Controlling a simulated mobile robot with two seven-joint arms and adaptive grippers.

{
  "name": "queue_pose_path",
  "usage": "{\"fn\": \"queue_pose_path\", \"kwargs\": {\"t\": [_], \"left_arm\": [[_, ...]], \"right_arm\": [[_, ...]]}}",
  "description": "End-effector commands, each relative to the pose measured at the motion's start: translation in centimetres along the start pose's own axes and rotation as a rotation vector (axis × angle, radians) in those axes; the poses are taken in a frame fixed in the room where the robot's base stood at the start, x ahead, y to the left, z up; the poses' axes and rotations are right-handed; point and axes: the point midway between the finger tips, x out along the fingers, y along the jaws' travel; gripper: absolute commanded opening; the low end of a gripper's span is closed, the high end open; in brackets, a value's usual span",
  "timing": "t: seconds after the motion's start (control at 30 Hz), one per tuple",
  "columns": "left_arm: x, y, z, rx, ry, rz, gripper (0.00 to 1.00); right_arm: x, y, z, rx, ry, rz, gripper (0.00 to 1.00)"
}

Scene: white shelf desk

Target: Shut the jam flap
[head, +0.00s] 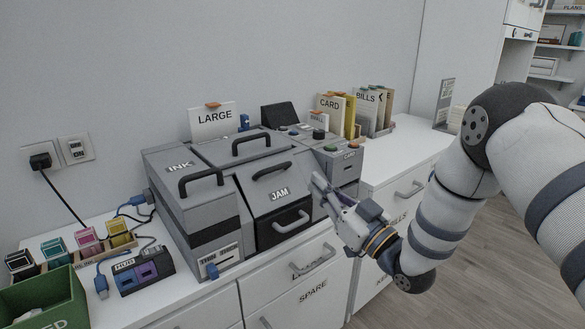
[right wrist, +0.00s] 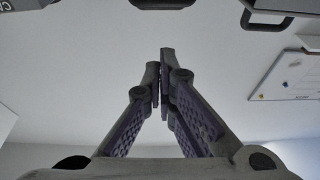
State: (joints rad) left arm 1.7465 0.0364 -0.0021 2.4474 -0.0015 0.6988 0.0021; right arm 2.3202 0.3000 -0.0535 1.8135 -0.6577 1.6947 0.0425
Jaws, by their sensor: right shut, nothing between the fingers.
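The grey printer (head: 215,215) stands on the white desk. Its jam flap (head: 262,195), labelled JAM, is a grey sloping front panel with a black handle (head: 272,171) along its top. How far the flap stands open is hard to tell. My left gripper is not in view.
The INK cover (head: 181,167) with a black handle is left of the flap. A hub (head: 145,271), coloured cartridges (head: 88,239) and a green bin (head: 45,300) are at left. Card and bill folders (head: 365,105) stand behind. Drawer handles (head: 410,189) stick out below the desktop.

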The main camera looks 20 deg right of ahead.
Motion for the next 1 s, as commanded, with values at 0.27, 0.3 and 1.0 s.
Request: {"fn": "queue_pose_path", "kwargs": {"t": [0.27,0.3,1.0], "left_arm": [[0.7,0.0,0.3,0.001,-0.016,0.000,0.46],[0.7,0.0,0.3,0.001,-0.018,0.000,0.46],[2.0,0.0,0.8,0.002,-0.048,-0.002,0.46]], "right_arm": [[6.1,0.0,0.2,0.000,0.000,0.001,0.00],[7.0,0.0,0.2,0.000,0.000,0.001,0.00],[10.1,0.1,3.0,0.003,-0.001,0.004,0.00]]}}
